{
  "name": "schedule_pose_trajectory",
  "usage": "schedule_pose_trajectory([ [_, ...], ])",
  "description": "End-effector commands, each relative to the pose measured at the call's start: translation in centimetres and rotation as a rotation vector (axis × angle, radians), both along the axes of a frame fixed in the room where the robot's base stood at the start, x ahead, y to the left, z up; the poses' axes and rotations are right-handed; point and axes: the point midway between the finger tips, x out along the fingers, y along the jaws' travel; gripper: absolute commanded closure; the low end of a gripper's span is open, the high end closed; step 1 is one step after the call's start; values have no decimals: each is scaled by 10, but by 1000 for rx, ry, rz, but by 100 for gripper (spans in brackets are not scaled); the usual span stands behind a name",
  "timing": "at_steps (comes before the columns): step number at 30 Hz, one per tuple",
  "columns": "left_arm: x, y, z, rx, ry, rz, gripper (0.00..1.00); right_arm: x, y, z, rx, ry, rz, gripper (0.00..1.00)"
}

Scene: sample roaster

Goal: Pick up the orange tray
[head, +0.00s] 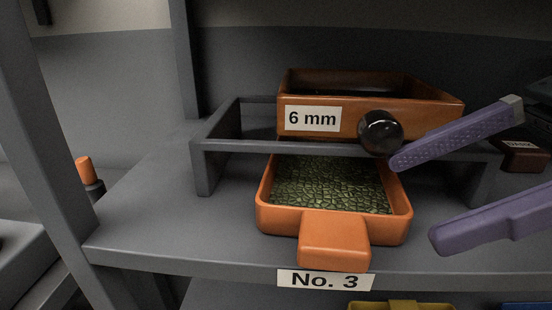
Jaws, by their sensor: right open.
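The orange tray (390,231) sits on the grey shelf, above the "No. 3" label. Its blocky handle (334,240) points toward me over the shelf's front edge. Green beans (330,187) cover its floor, and its back end runs under a grey rack. My right gripper (412,202) comes in from the right with two purple fingers spread apart and nothing between them. The upper finger's tip is near the tray's back right side in the picture, and the lower finger's tip is right of the tray's front right corner. My left gripper is not in view.
A brown box marked "6 mm" (355,121) with a dark round knob (381,132) rests on the grey rack (225,150) above the tray. A grey upright (50,130) stands at left. The shelf (165,215) left of the tray is clear. A yellow item (402,305) shows below.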

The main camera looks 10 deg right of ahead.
Motion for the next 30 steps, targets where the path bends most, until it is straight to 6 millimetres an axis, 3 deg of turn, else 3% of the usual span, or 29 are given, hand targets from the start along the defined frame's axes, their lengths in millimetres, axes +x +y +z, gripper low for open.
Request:
schedule_pose_trajectory([
  [16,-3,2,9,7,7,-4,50,16,58,-39,8,1,-1,6],
  [25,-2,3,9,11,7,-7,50,18,64,-44,3,1,-1,6],
  [30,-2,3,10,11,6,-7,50,18,63,-44,3,1,-1,23],
])
